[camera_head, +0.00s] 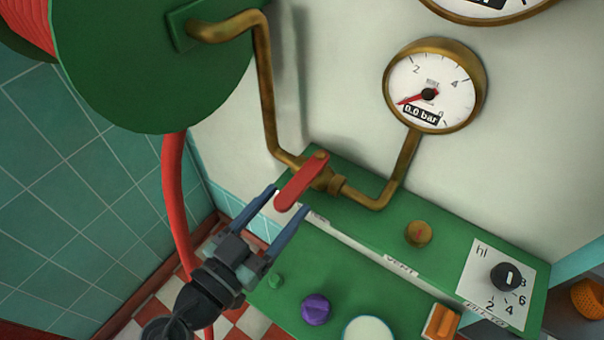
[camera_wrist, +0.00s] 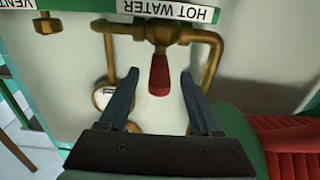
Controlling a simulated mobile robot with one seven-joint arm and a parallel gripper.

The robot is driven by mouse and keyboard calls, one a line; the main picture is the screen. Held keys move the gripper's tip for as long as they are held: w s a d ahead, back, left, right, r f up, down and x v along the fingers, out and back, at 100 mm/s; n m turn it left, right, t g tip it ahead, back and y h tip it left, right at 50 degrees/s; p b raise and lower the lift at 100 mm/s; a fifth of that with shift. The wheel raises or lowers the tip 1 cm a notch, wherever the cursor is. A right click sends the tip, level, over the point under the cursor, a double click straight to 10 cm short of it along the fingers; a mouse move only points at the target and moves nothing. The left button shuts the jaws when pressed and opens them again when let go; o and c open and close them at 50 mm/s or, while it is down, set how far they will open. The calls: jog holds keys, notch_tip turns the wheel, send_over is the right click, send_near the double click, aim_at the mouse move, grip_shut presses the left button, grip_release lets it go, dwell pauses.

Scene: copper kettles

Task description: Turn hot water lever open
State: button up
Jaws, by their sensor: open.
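The red hot water lever (camera_head: 300,182) sits on a brass valve (camera_head: 328,181) in the pipe at the green panel. In the head view its handle slants down to the left, towards my gripper. My gripper (camera_head: 289,203) is open, with its fingertips on either side of the handle's free end. In the wrist view the lever (camera_wrist: 159,78) points from the brass valve (camera_wrist: 162,34) into the gap between the fingers. The fingers look apart from it; contact cannot be told. A HOT WATER label (camera_wrist: 168,11) sits above the valve.
The brass pipe (camera_head: 265,85) rises left of the valve to a green drum (camera_head: 140,60). A pressure gauge (camera_head: 434,86) reads 0.0 bar. A red hose (camera_head: 176,200) hangs at left. Knobs, including a purple one (camera_head: 316,309), sit on the lower panel.

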aim_at(301, 184)
jog(key=p+x, duration=0.1)
jog(key=x, duration=0.4)
jog(key=shift+w+d, duration=0.25)
jog(key=shift+w, duration=0.1)
grip_shut()
dwell(1.1)
